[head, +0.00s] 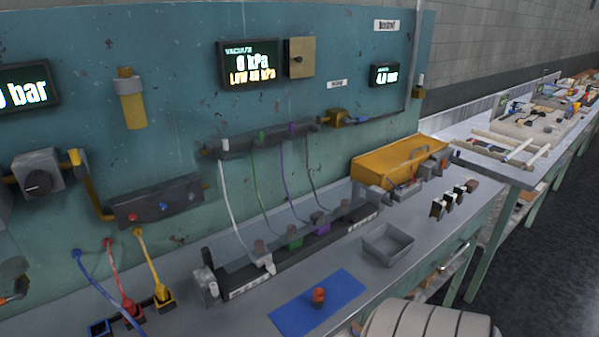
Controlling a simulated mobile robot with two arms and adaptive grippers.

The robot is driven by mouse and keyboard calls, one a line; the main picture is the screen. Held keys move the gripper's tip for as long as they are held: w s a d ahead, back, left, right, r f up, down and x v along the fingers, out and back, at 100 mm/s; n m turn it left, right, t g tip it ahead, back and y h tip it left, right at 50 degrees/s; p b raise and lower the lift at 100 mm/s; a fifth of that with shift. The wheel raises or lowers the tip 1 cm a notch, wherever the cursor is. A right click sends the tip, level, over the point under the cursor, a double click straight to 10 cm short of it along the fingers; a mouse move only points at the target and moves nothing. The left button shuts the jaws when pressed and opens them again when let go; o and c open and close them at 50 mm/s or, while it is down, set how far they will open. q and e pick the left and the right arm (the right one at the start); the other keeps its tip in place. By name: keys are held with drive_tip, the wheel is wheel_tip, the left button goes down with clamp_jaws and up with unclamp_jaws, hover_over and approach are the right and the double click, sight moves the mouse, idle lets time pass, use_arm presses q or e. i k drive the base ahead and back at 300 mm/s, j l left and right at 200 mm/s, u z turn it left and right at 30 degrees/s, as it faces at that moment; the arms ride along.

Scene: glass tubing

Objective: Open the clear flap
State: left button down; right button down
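A faint, see-through panel, which looks like the clear flap (232,232), stands along a long black rail (245,288) on the bench. White, green, purple and dark tubes run down behind or through it to blocks on the rail. Its edges are hard to make out, and I cannot tell its exact angle. A grey bracket (207,284) sits at the rail's left end. Neither of my grippers shows in the head view.
A blue mat (335,295) with a small red-orange part (319,295) lies in front of the rail. A grey tray (388,244) is to its right, and an orange box (390,165) stands behind. Yellow, red and blue hoses (150,265) are at left.

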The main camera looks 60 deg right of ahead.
sight(314, 217)
drive_tip(key=z, duration=1.85)
